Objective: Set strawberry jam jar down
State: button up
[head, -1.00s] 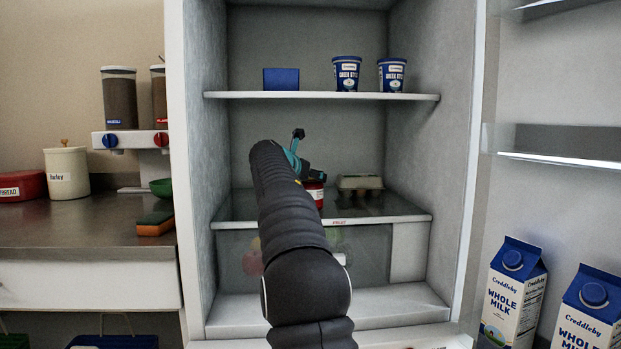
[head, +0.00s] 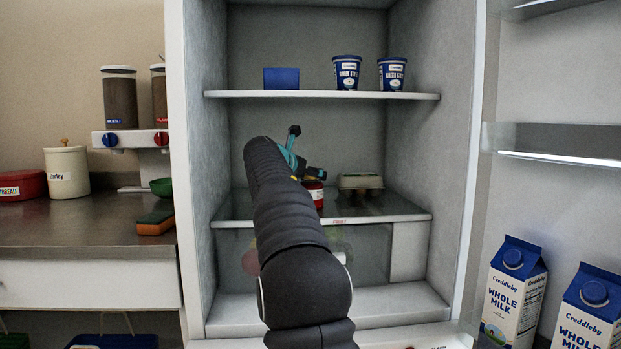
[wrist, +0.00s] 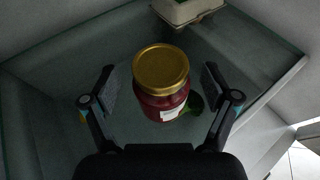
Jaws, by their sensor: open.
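The strawberry jam jar (wrist: 161,82) has a gold lid, a red body and a white label. It stands upright on the glass lower shelf (wrist: 60,120) of the fridge. In the wrist view my gripper (wrist: 155,85) is open, with one finger on each side of the jar and a visible gap at both sides. In the head view the jar (head: 317,194) shows only in part, as its lid and left side are hidden behind my gripper (head: 305,168) and arm.
An egg carton (head: 360,183) sits just right of the jar on the same shelf. A blue box (head: 281,78) and two yoghurt tubs (head: 347,73) stand on the shelf above. Fridge walls close in both sides. Milk cartons (head: 511,290) stand in the open door.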

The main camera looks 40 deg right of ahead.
jog(key=v, duration=1)
jog(key=s+a+f+m+y, duration=1.2)
jog(key=s+a+f+m, duration=1.1)
jog(key=s+a+f, duration=0.9)
jog(key=s+f, duration=0.1)
jog(key=s, duration=0.2)
jog(key=shift+s+y, duration=0.3)
jog(key=shift+y, duration=0.1)
jog(key=shift+a, duration=0.15)
jog(key=shift+c, duration=0.3)
